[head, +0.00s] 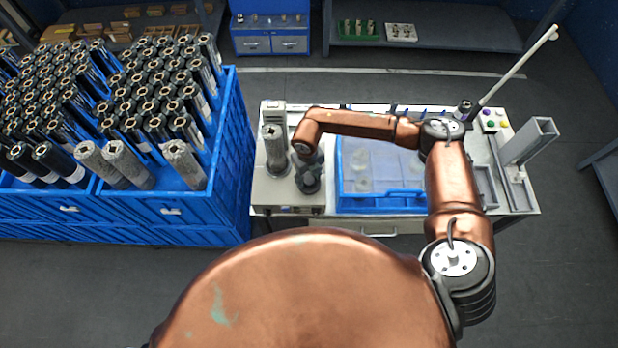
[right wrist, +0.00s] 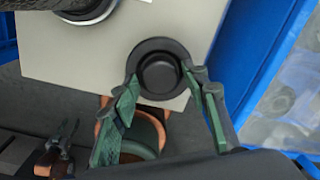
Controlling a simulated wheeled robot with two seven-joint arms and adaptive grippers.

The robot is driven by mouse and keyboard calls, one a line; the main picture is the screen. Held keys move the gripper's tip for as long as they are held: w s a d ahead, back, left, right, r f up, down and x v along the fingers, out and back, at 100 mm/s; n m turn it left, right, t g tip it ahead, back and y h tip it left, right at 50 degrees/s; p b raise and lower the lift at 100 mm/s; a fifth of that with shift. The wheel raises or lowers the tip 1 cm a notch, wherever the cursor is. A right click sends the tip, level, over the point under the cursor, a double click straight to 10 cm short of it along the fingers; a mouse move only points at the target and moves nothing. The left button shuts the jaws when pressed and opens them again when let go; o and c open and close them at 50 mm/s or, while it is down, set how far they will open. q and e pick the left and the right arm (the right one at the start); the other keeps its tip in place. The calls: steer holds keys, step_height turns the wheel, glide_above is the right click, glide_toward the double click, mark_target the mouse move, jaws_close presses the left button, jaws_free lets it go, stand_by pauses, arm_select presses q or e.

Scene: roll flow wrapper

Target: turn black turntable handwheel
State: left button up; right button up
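The black turntable handwheel (right wrist: 163,72) is a round black knob with a recessed centre on a light grey panel in the right wrist view. My right gripper (right wrist: 162,82) is open, with one green-padded finger on each side of the handwheel's near part. I cannot tell whether the fingers touch it. In the head view my right gripper (head: 309,182) points down over the grey station and largely hides the handwheel. A grey roll (head: 274,150) stands upright just left of it.
A blue tray (head: 380,203) lies right of the gripper under my right arm. Blue crates (head: 235,130) full of upright rolls stand left of the station. A grey metal channel (head: 530,140) stands at the station's right end. Open floor separates crates and station from the back shelves.

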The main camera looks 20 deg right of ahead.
steer(key=shift+o, duration=0.7)
step_height(320, 180, up, 12)
steer(key=shift+a, duration=0.15)
steer(key=n+b, duration=0.5)
steer(key=b, duration=0.1)
glide_above(309, 179)
step_height(309, 179, down, 4)
steer(key=shift+s+f, duration=0.1)
steer(key=shift+f, duration=0.05)
steer(key=shift+f+n, duration=0.3)
steer(key=shift+n, duration=0.3)
steer(key=shift+f, duration=3.6)
steer(key=shift+c, duration=0.3)
steer(key=c, duration=1.1)
